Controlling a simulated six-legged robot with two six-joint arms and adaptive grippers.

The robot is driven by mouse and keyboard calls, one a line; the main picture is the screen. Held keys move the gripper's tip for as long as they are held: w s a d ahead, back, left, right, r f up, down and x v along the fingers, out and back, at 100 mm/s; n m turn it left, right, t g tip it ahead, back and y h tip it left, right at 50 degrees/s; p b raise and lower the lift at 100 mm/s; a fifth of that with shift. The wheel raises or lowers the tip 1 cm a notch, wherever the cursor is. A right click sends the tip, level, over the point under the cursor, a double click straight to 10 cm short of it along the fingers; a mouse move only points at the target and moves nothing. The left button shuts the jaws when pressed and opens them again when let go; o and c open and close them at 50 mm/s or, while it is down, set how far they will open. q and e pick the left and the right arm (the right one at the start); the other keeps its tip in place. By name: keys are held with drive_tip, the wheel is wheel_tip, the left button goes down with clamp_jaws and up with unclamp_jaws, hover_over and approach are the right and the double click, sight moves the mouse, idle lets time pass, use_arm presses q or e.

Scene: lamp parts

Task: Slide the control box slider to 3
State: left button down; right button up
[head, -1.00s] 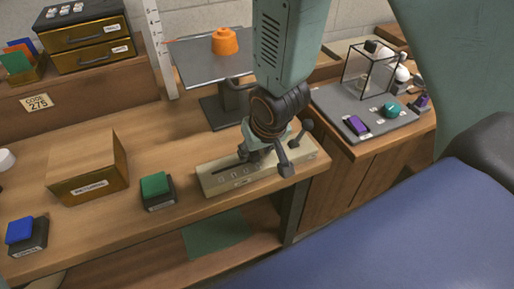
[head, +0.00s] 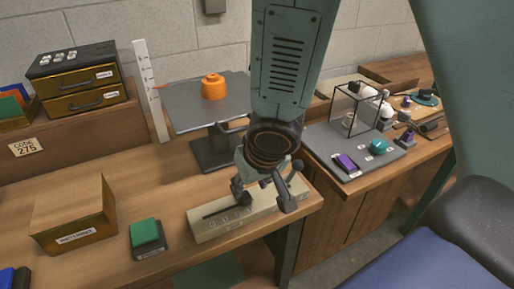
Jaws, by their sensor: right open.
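The control box (head: 209,228) is a long beige box on the wooden bench, with a dark slot and a row of small marks along its top. My right gripper (head: 262,199) is over the box from above, with its two dark fingers spread apart. One finger is near the slot, and the other hangs over the box's right part. The slider knob cannot be made out clearly; it may be hidden by the gripper. Whether a finger touches the box or slider I cannot tell. My left gripper is not in view.
A green button block (head: 145,236) and a cardboard-coloured box (head: 75,216) stand left of the control box. Behind is a grey platform (head: 183,107) with an orange piece (head: 213,86). A grey tray (head: 388,164) with a clear case is on the right bench.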

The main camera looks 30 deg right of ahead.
drive_tip(key=shift+v, duration=0.9)
drive_tip(key=shift+w, duration=0.2)
drive_tip(key=s+a+f+g+y+b, duration=0.1)
drive_tip(key=s+f, duration=0.3)
drive_tip(key=f, duration=0.4)
drive_tip(key=s+a+f+g+y, duration=0.1)
drive_tip(key=s+a+f, duration=0.1)
drive_tip(key=s+f, duration=0.4)
drive_tip(key=s+d+f+g+h, duration=0.1)
drive_tip(key=s+d+f, duration=0.1)
drive_tip(key=s+f, duration=0.4)
drive_tip(key=s+d+f+g+b, duration=0.1)
drive_tip(key=s+d+f, duration=0.1)
drive_tip(key=s+f, duration=0.4)
drive_tip(key=shift+s+d+f+h+b, duration=0.3)
drive_tip(key=shift+d+f+h, duration=0.1)
drive_tip(key=shift+f, duration=0.15)
idle(0.7)
